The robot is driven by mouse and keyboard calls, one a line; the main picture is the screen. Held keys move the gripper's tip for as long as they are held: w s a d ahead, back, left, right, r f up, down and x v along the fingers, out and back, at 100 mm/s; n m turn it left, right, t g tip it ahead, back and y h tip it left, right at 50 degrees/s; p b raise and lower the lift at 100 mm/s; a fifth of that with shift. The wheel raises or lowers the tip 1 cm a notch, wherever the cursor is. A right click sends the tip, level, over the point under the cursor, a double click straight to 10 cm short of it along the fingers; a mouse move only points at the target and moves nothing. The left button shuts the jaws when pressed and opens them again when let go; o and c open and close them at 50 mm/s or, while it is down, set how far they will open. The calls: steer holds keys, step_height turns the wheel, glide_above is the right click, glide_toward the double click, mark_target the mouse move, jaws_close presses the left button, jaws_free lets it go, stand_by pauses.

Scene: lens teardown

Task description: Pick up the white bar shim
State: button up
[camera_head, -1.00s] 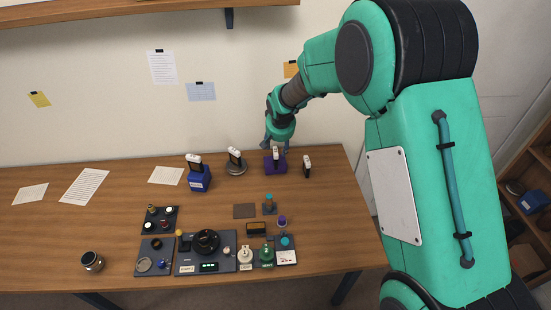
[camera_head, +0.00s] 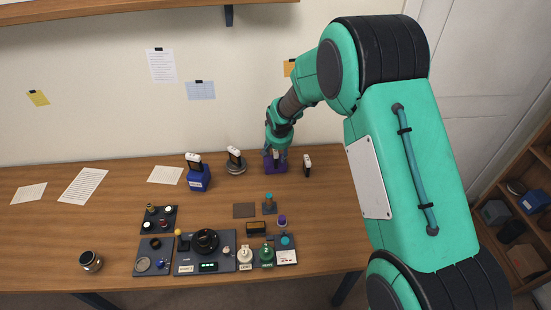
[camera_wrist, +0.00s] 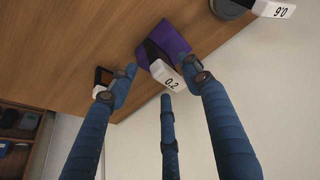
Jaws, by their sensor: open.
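A dark shim with a white bar head, marked what looks like 0.2, stands in a purple block (camera_head: 269,169). In the wrist view, its white head (camera_wrist: 166,75) lies between my fingertips, and the purple block (camera_wrist: 172,40) is just beyond. My gripper (camera_head: 276,146) is over this block; in the wrist view it is open (camera_wrist: 163,84), with fingers apart around the white head. I cannot tell whether any finger touches it. Similar white-topped pieces stand on the blue block (camera_head: 199,182), on the grey round base (camera_head: 236,169) and alone at the right (camera_head: 307,166).
The lone white-topped piece (camera_wrist: 102,83) is close beside my left finger in the wrist view. The wall is close behind the table. Trays and lens parts (camera_head: 206,241) crowd the front middle. The table's right edge is near.

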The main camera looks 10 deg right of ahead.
steer(key=shift+w+f, duration=0.2)
steer(key=shift+f, duration=0.2)
steer(key=shift+f, duration=0.1)
steer(key=shift+w+b+x, duration=0.25)
steer(key=shift+b+x, duration=0.3)
steer(key=shift+x, duration=1.95)
steer(key=shift+c, duration=0.3)
jaws_close()
